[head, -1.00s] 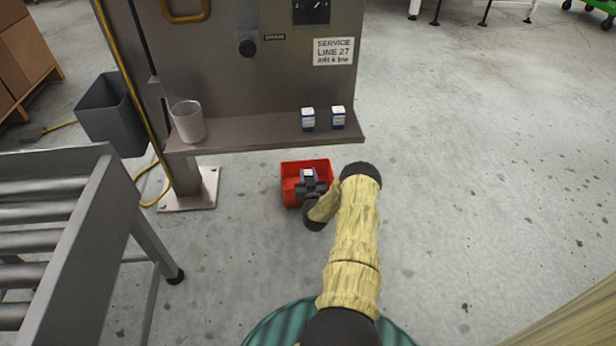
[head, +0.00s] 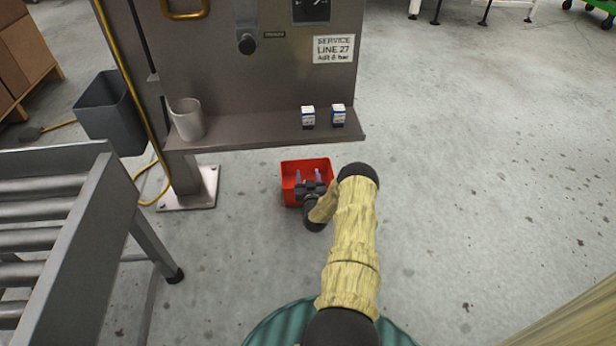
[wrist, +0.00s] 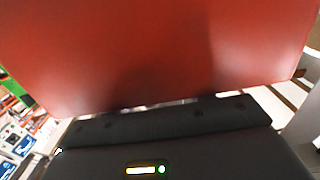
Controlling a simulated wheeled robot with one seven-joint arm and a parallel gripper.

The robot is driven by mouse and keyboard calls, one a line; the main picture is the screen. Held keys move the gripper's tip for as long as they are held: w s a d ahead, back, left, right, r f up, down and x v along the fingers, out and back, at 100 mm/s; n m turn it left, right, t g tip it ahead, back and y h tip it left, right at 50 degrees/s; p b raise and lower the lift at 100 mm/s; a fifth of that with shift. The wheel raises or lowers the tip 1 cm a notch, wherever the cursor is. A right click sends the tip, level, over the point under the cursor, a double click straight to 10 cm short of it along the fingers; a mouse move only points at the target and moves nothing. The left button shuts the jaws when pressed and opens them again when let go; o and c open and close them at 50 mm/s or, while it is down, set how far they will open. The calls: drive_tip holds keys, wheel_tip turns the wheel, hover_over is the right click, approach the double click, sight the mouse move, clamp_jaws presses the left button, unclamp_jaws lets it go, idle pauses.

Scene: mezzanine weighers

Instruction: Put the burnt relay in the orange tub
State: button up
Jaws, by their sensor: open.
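A red-orange tub (head: 320,164) stands on the floor under the shelf. My gripper (head: 308,178) is over the tub, its two fingers apart and nothing visible between them. A red surface, seemingly the tub's wall (wrist: 160,50), fills much of the wrist view. The blue-and-white relay that was at my gripper is not visible now; the tub's inside is mostly hidden by my gripper.
A pale cup (head: 187,119) stands at the shelf's left end. A grey bin (head: 110,115) hangs left of the cabinet (head: 215,70). A roller conveyor (head: 85,235) is at the lower left. The floor to the right is clear.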

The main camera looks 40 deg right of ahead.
drive_tip(key=shift+r+p, duration=0.3)
drive_tip(key=shift+r, duration=0.2)
drive_tip(key=shift+s+a+r+p, duration=0.15)
drive_tip(key=shift+s+r+p, duration=0.1)
drive_tip(key=shift+p, duration=0.1)
drive_tip(key=p+v, duration=0.6)
drive_tip(key=v, duration=0.5)
drive_tip(key=shift+s+f, duration=0.15)
drive_tip(key=shift+s, duration=0.1)
